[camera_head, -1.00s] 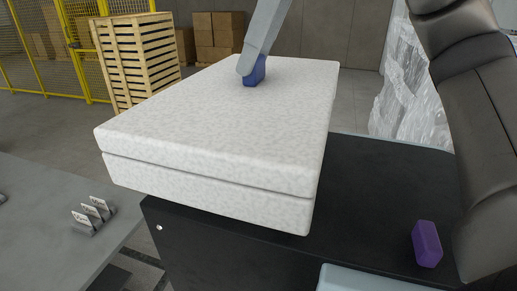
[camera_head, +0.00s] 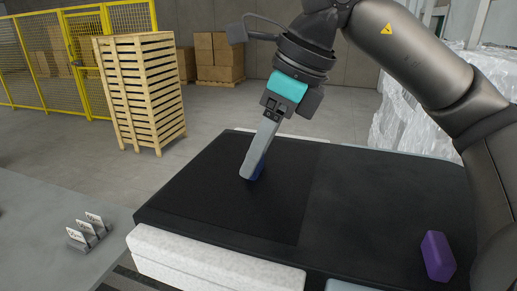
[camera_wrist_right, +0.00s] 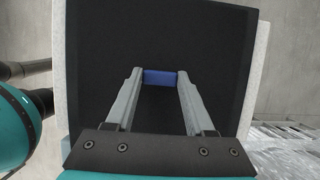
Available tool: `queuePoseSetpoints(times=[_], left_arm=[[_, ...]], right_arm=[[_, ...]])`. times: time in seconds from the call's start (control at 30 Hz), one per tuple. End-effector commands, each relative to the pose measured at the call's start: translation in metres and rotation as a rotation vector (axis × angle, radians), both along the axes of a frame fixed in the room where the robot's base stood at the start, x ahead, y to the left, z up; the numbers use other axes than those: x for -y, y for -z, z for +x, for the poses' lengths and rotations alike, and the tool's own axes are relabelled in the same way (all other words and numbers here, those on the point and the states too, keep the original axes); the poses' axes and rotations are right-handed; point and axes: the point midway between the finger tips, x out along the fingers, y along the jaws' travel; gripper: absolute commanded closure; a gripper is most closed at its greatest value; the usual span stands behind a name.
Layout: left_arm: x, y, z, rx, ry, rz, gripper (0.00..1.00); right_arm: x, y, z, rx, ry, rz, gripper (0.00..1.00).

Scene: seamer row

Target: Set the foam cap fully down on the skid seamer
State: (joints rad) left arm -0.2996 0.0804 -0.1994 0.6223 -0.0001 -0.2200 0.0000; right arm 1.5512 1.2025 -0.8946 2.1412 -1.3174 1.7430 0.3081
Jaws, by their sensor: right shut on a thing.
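The skid seamer has a broad black top (camera_head: 370,205), with a darker square area at its left. The foam cap (camera_head: 205,262) is white and speckled. It shows only as a band below the black front edge, a thin strip at the back, and side strips in the right wrist view (camera_wrist_right: 58,70). Its middle is hidden by the black surface. A blue grip block (camera_head: 258,170) stands up from the dark square. My right gripper (camera_head: 251,172) points down with its fingers shut on this block, which also shows between the fingertips in the wrist view (camera_wrist_right: 160,77). My left gripper is out of view.
A purple block (camera_head: 437,256) stands on the black top at the right. A grey table (camera_head: 50,205) with several small labelled cards is at the left. A wooden crate stack (camera_head: 138,90), yellow fence and cartons stand behind. Wrapped goods (camera_head: 400,105) are at the back right.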

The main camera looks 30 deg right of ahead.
Motion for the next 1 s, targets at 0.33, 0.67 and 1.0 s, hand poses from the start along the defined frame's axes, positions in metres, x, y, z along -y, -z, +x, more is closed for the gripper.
queuePoseSetpoints(times=[0.33, 0.67, 1.0], left_arm=[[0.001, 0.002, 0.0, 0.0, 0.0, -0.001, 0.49], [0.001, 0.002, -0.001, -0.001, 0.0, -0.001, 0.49], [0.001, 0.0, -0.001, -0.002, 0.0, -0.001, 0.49]], right_arm=[[0.0, 0.002, 0.0, 0.0, 0.0, 0.0, 0.33], [0.0, 0.001, 0.0, 0.0, 0.0, 0.0, 0.16], [0.006, -0.029, -0.008, 0.005, 0.0, 0.004, 0.16]])
